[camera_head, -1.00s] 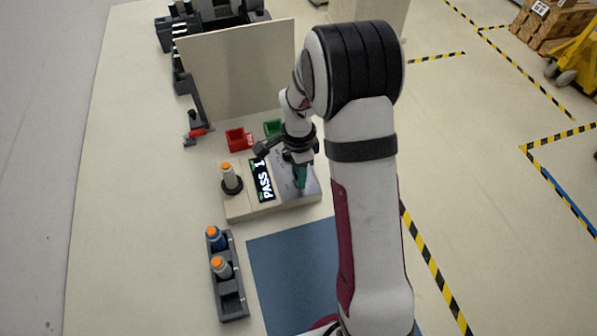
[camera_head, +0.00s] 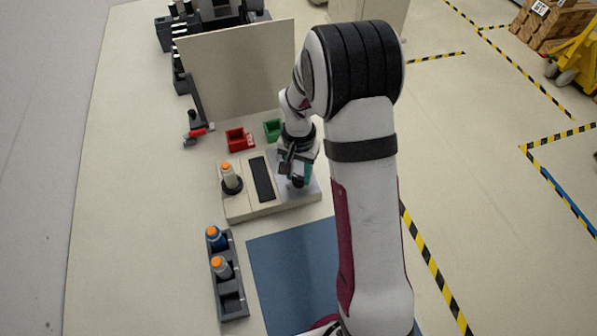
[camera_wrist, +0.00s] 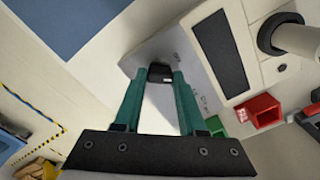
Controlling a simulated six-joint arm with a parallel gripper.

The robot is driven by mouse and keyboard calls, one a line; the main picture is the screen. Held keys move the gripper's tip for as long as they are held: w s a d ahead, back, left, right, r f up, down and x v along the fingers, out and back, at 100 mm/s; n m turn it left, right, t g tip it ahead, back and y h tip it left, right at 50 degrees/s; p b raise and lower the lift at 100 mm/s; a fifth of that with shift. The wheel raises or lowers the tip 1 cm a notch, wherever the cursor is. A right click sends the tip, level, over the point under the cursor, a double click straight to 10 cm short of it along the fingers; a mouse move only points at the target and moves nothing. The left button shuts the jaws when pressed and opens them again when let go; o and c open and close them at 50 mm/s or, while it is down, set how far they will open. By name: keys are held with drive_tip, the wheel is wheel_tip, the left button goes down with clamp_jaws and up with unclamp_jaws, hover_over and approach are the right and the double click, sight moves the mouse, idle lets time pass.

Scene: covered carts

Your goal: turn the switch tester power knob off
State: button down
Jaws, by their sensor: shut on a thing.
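The switch tester (camera_head: 245,208) is a beige box on the table with a dark display (camera_head: 262,179); the display is blank and also shows in the wrist view (camera_wrist: 219,52). A switch with an orange top (camera_head: 228,174) stands upright in its round black socket. My gripper (camera_head: 298,180) is over the right part of the tester. In the wrist view, the green fingers of my gripper (camera_wrist: 164,76) are shut on the black power knob (camera_wrist: 160,72), one on each side. The arm partly hides the knob in the head view.
A red bin (camera_head: 238,140) and a green bin (camera_head: 272,129) stand behind the tester, before an upright beige panel (camera_head: 240,68). A grey rack (camera_head: 230,298) with two orange-topped switches is at the front left. A blue mat (camera_head: 290,265) lies clear in front.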

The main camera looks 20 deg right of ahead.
sight(299, 177)
drive_tip(key=n, duration=0.4)
drive_tip(key=shift+n, duration=2)
drive_tip(key=shift+c, duration=2.4)
unclamp_jaws()
wheel_tip(299, 177, up, 16)
